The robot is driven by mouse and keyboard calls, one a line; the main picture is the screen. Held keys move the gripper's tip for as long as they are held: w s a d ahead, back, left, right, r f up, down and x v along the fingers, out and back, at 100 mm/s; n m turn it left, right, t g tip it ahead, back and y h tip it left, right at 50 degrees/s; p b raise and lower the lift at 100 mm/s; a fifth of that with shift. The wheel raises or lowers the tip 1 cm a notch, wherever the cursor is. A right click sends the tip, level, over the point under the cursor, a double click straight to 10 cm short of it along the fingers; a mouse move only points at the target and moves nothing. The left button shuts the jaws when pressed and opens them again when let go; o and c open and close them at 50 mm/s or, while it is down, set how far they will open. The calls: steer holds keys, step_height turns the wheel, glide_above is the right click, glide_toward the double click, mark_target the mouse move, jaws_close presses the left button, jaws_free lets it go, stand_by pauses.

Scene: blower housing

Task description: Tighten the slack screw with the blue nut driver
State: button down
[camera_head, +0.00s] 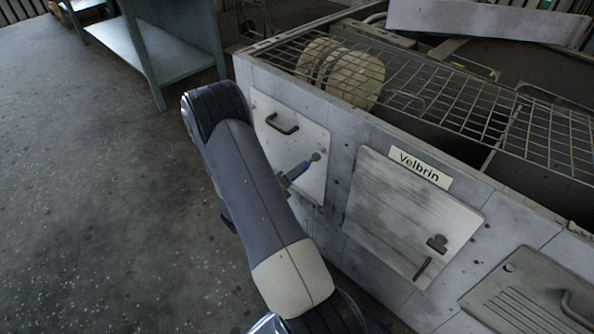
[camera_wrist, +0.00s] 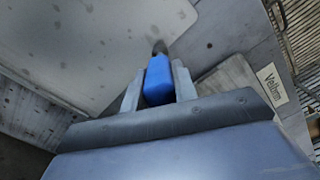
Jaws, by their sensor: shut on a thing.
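The blue nut driver (camera_head: 301,169) is held in my gripper (camera_head: 287,181), in front of the left pale panel (camera_head: 262,105) of the housing. In the wrist view, its blue handle (camera_wrist: 158,82) sits between the two grey fingers of my gripper (camera_wrist: 158,88), which are shut on it. The driver's dark tip (camera_wrist: 159,47) points at the panel's edge area. In the head view the tip end (camera_head: 315,157) is near or at the panel's right side. I cannot tell whether it touches a screw; no separate screw head is clear. My arm hides part of the gripper.
The left panel has a dark bar handle (camera_head: 282,124). A wire grille (camera_head: 440,95) covers the top. A metal table (camera_head: 150,50) stands back left; the floor at left is clear.

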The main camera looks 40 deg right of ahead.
steer(key=a, duration=0.9)
steer(key=shift+s+a+p, duration=0.35)
steer(key=shift+a+p, duration=0.05)
